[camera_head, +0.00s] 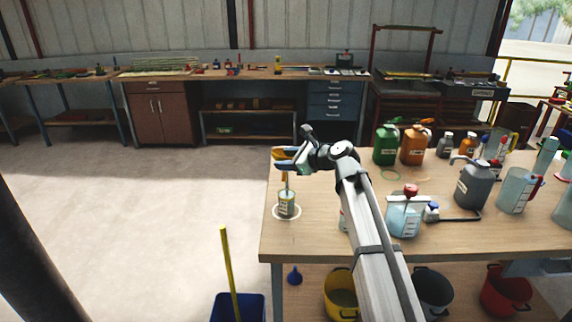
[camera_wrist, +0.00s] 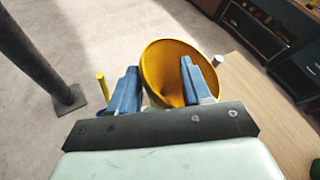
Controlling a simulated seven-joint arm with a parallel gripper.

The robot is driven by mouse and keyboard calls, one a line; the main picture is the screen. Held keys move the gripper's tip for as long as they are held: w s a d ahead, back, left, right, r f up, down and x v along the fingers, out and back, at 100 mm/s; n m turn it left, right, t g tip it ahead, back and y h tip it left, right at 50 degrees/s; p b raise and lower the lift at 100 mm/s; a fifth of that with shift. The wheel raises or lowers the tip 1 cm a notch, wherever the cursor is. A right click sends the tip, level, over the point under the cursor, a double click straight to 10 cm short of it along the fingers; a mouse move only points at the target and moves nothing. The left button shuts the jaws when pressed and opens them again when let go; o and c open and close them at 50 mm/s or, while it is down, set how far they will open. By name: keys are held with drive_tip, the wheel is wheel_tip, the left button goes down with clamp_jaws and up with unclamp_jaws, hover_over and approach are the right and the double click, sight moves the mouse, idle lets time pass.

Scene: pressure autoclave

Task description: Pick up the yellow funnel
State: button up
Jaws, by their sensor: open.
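The yellow funnel (camera_wrist: 168,62) shows its wide round mouth to the wrist camera. A thin yellow-orange stem runs down toward that container. My gripper (camera_wrist: 160,64) is open. In the wrist view, its right blue finger overlaps the funnel's mouth and the left finger is at the funnel's left edge. I cannot tell whether either finger touches it.
The container stands on a white ring on the wooden table (camera_head: 310,240). Left of the table is open floor with a blue bin (camera_head: 238,308).

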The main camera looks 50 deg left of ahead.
drive_tip(key=shift+x, duration=0.95)
drive_tip(key=shift+c, duration=0.2)
clamp_jaws()
